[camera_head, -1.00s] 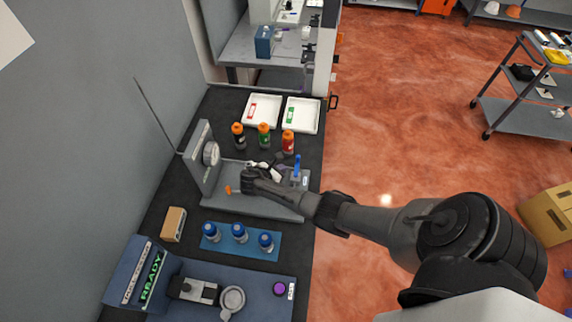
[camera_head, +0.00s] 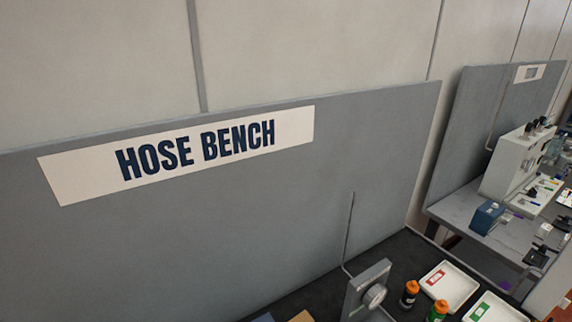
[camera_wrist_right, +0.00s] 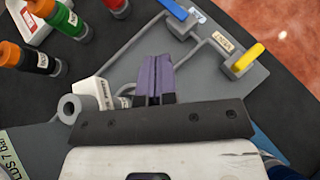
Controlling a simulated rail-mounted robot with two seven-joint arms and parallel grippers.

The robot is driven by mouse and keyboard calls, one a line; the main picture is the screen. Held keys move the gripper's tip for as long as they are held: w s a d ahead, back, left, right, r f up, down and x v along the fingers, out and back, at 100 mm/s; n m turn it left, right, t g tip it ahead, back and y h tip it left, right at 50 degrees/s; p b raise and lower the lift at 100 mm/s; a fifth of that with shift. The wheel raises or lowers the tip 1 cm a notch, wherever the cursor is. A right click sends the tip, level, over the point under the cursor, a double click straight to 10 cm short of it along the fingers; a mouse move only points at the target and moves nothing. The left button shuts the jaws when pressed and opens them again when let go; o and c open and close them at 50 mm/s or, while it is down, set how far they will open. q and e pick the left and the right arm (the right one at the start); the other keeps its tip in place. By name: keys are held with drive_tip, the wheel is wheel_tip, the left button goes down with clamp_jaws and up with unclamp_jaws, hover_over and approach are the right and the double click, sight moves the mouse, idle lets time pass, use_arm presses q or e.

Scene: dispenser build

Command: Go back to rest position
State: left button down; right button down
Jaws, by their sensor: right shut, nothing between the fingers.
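My right gripper (camera_wrist_right: 155,80) shows only in the right wrist view. Its two purple fingers are together with nothing between them. It is over the grey fixture plate (camera_wrist_right: 205,75) on the dark bench. A white piece with a grey hollow cylinder (camera_wrist_right: 71,108) is just left of the fingers, and I cannot tell whether they touch. A blue handle (camera_wrist_right: 172,8) and a yellow handle (camera_wrist_right: 247,57) stand on the plate beyond. Neither of my arms shows in the head view, and my left gripper is not in view.
Orange-capped bottles, black (camera_wrist_right: 28,58), green (camera_wrist_right: 65,20) and red, stand left of the gripper. The head view shows the HOSE BENCH panel (camera_head: 350,140), an upright grey plate with a round knob (camera_head: 374,296), and white trays (camera_head: 455,283) behind the bottles.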

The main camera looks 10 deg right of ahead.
drive_tip(key=s+a+m+t+y+p, duration=0.2)
drive_tip(key=s+a+m+y+p, duration=0.2)
drive_tip(key=s+a, duration=0.45)
drive_tip(key=s+a+r+m+t+y+p, duration=0.2)
drive_tip(key=s+a+r+m+y+p, duration=0.1)
drive_tip(key=s+a+r, duration=0.3)
drive_tip(key=s+a+r+m+t+y+p, duration=0.2)
drive_tip(key=s+a+r+m+y, duration=0.2)
drive_tip(key=s+r, duration=0.7)
drive_tip(key=a+r+m, duration=0.1)
drive_tip(key=a+m, duration=0.1)
drive_tip(key=a, duration=0.1)
drive_tip(key=shift+s+t+y+p, duration=0.3)
drive_tip(key=shift+p, duration=0.1)
drive_tip(key=shift+a, duration=0.1)
